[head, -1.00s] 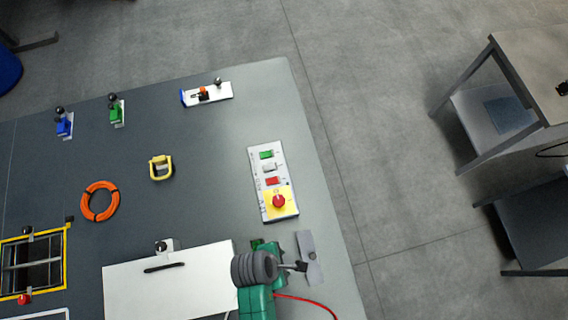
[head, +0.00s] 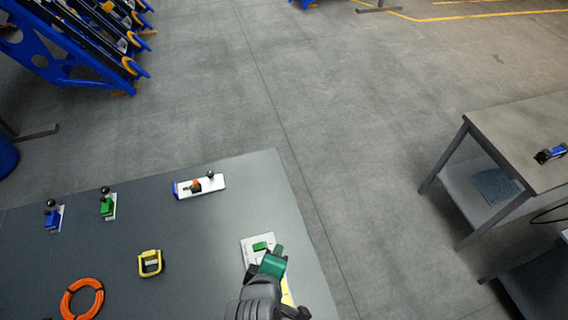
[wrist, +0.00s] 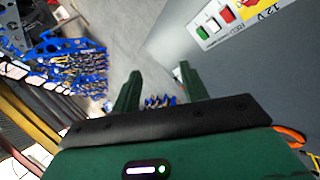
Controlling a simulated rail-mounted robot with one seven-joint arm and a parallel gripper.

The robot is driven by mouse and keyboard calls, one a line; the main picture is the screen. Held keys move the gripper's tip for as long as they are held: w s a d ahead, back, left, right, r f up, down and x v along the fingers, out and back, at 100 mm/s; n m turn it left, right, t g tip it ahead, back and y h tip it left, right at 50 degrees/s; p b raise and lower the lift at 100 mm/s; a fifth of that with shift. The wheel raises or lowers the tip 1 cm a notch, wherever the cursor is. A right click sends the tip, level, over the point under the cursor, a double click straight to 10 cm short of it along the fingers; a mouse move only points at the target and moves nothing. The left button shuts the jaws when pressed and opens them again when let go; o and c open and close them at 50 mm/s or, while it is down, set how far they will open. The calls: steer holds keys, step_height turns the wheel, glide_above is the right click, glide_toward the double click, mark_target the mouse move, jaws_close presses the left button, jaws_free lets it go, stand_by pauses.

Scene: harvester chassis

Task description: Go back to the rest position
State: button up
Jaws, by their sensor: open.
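My gripper (wrist: 160,84) shows in the wrist view as two green fingers spread apart. It is open, with nothing between the fingers. The wrist view looks out over the floor past the panel edge. In the head view my gripper (head: 272,262) is small and in front of the button panel (head: 258,240), hiding much of it. The button panel also shows at the top right of the wrist view (wrist: 222,20), with green, white and red buttons and a yellow patch. I cannot tell the exact height of my gripper above the surface.
On the grey chassis top (head: 215,235) lie an orange ring (head: 68,300), a yellow handle (head: 150,263), a white slider plate (head: 200,186), and blue (head: 53,217) and green (head: 108,206) levers. A table (head: 520,125) stands right. Blue racks (head: 75,45) stand far left. Floor between is clear.

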steer(key=w+r+m+t, duration=0.2)
steer(key=r+m+t, duration=0.1)
steer(key=r, duration=0.7)
steer(key=w+d+r+m+t+y, duration=0.1)
steer(key=w+r+m+t, duration=0.15)
steer(key=r, duration=0.85)
steer(key=w+r+m+t, duration=0.2)
steer(key=r+t, duration=0.2)
steer(key=r, duration=0.6)
steer(key=s+r+m+t, duration=0.3)
steer(key=s+r, duration=0.2)
steer(key=r, duration=0.6)
steer(key=s+d+r+m+t, duration=0.1)
steer(key=s+r+m+t, duration=0.2)
steer(key=r, duration=0.8)
steer(key=shift+s+d+r+t+y, duration=0.25)
steer(key=shift+s+r+t+y, duration=0.15)
steer(key=shift+s, duration=0.55)
steer(key=shift+m, duration=0.25)
steer(key=shift+c, duration=0.4)
steer(key=shift+w+f, duration=0.1)
steer(key=shift+f, duration=0.05)
